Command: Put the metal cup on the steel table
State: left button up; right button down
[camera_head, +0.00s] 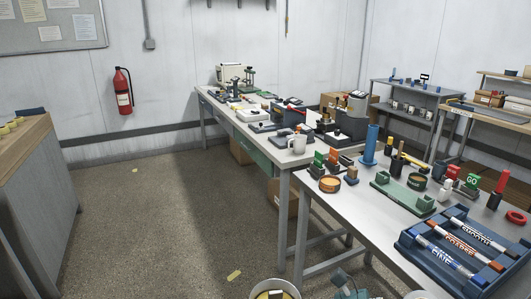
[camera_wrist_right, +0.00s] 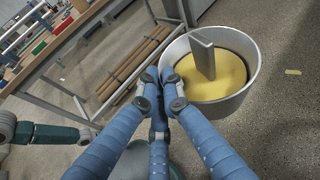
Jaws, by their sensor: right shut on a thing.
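A round metal cup (camera_head: 262,293) shows at the bottom edge of the head view, partly cut off. In the right wrist view the cup (camera_wrist_right: 247,97) has a pale metal rim, a yellow filling and a grey flat block standing in it. My right gripper (camera_wrist_right: 168,80) is shut on the cup's rim. The cup appears upright, with floor behind it. The nearest grey-topped table (camera_head: 326,206) stands on the right, and a second one (camera_head: 240,124) runs behind it. I cannot tell which is the steel table. My left gripper is not identifiable.
The near table is crowded with a blue marker tray (camera_head: 408,245), a green holder (camera_head: 402,194) and small stands. A wooden-topped counter (camera_head: 25,135) stands left. Open floor (camera_head: 150,230) lies between.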

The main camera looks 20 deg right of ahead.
aim_at(367, 208)
jog(key=i, duration=1.6)
jog(key=i+z, duration=0.2)
jog(key=z, duration=0.2)
jog(key=i+j+z, duration=0.1)
jog(key=z, duration=0.25)
jog(key=i+j+z, duration=0.2)
jog(key=z, duration=0.2)
jog(key=i, duration=0.1)
